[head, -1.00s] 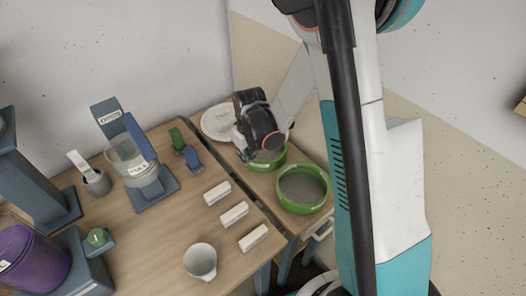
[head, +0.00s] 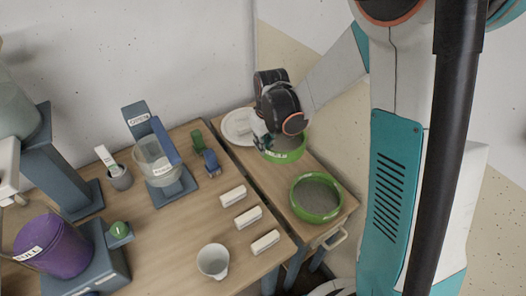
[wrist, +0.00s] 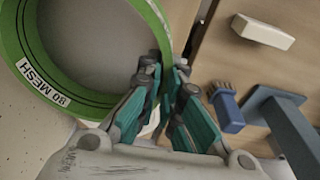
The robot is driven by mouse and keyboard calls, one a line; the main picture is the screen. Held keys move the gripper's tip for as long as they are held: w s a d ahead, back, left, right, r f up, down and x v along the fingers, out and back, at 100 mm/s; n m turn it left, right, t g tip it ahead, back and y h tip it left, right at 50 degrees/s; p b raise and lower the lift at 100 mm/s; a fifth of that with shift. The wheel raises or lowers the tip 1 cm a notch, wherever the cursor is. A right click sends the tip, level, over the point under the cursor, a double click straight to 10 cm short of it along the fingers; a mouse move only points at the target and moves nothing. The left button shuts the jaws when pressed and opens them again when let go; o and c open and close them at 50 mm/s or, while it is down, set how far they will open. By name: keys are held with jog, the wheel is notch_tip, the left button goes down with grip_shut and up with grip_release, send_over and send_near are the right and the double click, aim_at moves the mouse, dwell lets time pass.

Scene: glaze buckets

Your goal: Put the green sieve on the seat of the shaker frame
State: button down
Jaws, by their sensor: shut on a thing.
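A green-rimmed sieve (head: 287,154) with a grey mesh is at the side table, in the head view. My gripper (head: 264,142) is shut on its rim; the arm partly hides the sieve. In the wrist view the sieve (wrist: 95,104) reads "80 MESH", and my gripper's teal fingers (wrist: 170,95) pinch the rim. It looks slightly raised, but the gap below is unclear. A second green sieve (head: 317,198) lies at the front of the side table. Blue-grey stands are on the left; I cannot tell which is the shaker frame.
The main table bears a clear container on a blue-grey stand (head: 183,193), a purple bucket (head: 55,248), a white cup (head: 213,261), white blocks (head: 248,217), a blue brush (head: 211,162) and a grey brush holder (head: 120,178). A white round dish (head: 236,127) lies behind the held sieve.

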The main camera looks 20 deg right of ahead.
notch_tip(320, 180, up, 11)
jog(key=p, duration=0.3)
jog(key=m, duration=0.3)
send_near(277, 146)
jog(key=shift+h, duration=0.3)
jog(key=s+f, duration=0.1)
jog(key=s+a+f, duration=0.2)
jog(key=shift+a+f, duration=0.25)
jog(key=shift+f, duration=0.15)
jog(key=shift+s+d+f+m, duration=0.1)
jog(key=shift+s+f+m, duration=0.05)
jog(key=shift+f+m, duration=0.15)
